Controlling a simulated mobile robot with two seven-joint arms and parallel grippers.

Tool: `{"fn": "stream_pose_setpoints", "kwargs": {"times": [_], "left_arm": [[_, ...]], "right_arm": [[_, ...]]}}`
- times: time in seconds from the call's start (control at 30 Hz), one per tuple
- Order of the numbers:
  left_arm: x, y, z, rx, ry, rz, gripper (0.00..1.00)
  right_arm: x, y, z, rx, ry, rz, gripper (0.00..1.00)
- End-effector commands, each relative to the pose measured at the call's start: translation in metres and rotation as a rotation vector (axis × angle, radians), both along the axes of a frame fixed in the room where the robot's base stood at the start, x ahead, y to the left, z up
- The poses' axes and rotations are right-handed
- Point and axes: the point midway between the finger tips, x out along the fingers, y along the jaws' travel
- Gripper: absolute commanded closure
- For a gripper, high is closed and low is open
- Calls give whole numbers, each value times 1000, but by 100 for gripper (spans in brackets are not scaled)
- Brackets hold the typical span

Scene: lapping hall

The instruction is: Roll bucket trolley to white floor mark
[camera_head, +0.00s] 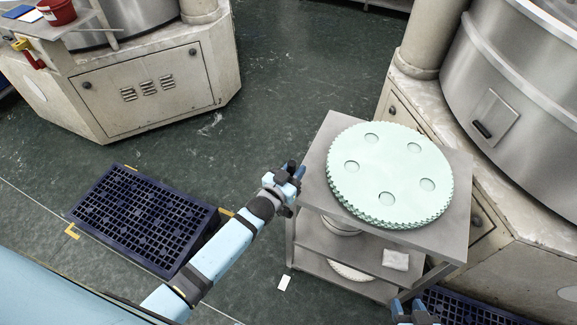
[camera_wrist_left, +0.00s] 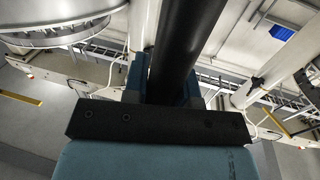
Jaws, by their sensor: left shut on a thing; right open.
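A grey steel trolley-like stand (camera_head: 460,205) with shelves is right of centre in the head view. Pale green toothed discs lie on its top. I cannot tell whether it is the bucket trolley, and its wheels are not visible. My left gripper (camera_head: 291,176) is beside its left edge, shut on a dark round bar. The bar (camera_wrist_left: 187,50) fills the gap between the fingers in the left wrist view; what it belongs to is unclear. A small white rectangle (camera_head: 284,283) lies on the floor left of the stand. My right gripper (camera_head: 415,312) is open at the bottom edge.
A dark blue grid platform (camera_head: 145,215) with yellow corner marks lies on the floor at left. Large machines stand at upper left (camera_head: 150,90) and right (camera_head: 530,90). A red bucket (camera_head: 57,11) is at top left. The green floor (camera_head: 290,70) between the machines is clear.

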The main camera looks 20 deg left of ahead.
Motion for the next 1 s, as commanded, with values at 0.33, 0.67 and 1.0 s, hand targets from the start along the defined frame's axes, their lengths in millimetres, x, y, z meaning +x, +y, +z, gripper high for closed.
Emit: {"fn": "stream_pose_setpoints", "kwargs": {"times": [0.33,0.67,1.0], "left_arm": [[-2,-6,-2,-1,3,-6,100],[-1,-5,-1,-1,1,-4,49],[-29,4,-3,1,3,-3,49]], "right_arm": [[0,0,-1,0,0,0,57],[0,0,-1,-1,2,0,57],[0,0,-5,-1,2,0,57]]}}
